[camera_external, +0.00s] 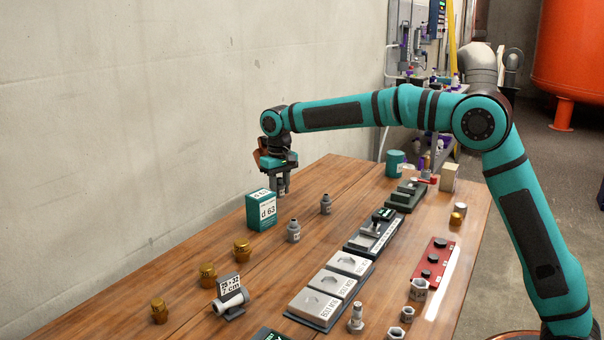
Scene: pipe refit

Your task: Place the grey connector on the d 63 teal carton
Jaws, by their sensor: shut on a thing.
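The teal carton (260,211) with a white "d 63" label stands upright on the wooden table, near the wall side. My gripper (280,179) points down just above and to the right of the carton's top in the picture. It is shut on a small grey piece, which looks like the grey connector (281,188); the fingers hide part of it. I cannot tell whether the piece touches the carton or is behind it. The carton's top looks bare.
Two grey fittings (293,231) (326,204) stand right of the carton. Several brass fittings (242,250) and a grey pipe piece with a tag (231,300) stand nearer. Trays of grey blocks (333,284) and a red plate (433,262) lie to the right. Bare wood separates these groups.

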